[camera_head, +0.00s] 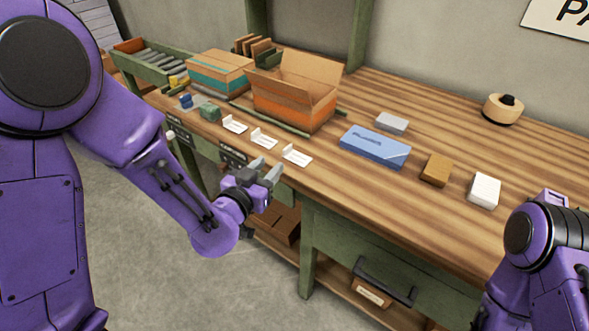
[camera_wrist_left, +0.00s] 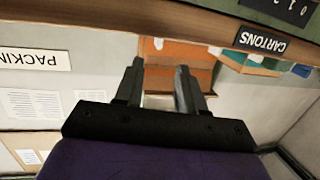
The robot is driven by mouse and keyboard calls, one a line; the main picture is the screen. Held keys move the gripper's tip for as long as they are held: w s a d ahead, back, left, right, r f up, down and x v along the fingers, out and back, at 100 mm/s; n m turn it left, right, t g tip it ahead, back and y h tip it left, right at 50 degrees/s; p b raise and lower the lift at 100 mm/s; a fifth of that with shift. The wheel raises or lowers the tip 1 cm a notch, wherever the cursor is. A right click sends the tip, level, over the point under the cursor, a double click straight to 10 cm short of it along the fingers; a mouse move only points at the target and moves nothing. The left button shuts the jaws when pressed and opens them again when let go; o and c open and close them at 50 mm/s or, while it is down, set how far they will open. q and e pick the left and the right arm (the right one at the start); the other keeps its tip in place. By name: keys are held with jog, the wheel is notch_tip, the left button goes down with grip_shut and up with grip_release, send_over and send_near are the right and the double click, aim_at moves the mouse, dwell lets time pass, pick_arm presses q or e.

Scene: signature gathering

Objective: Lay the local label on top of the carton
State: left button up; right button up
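Three small white folded label cards stand in a row along the table's front edge: a left one (camera_head: 234,125), a middle one (camera_head: 263,139) and a right one (camera_head: 296,156). Their print is too small to read, so I cannot tell which is local. An open carton (camera_head: 290,105) with an orange band and raised flaps stands behind them; it also shows in the left wrist view (camera_wrist_left: 180,75). My left gripper (camera_head: 268,170) is open and empty, at the front edge near the right card. Only part of my right arm shows; its gripper is not in view.
A closed carton with a teal band (camera_head: 218,72) stands left of the open one. A blue box (camera_head: 375,147), grey box (camera_head: 391,123), brown box (camera_head: 436,169), white box (camera_head: 484,190) and tape roll (camera_head: 503,109) are on the right. Bare wood lies between.

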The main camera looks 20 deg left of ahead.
aim_at(284, 159)
pick_arm(q)
jog(key=shift+w+d, duration=0.15)
jog(key=shift+w, duration=0.35)
jog(key=p+x, duration=0.1)
jog(key=x, duration=0.5)
jog(key=shift+w+d, duration=0.1)
jog(key=shift+w+f, duration=0.15)
jog(key=shift+w, duration=0.25)
grip_shut()
pick_arm(e)
jog(key=shift+s+f, duration=0.1)
jog(key=shift+f, duration=0.25)
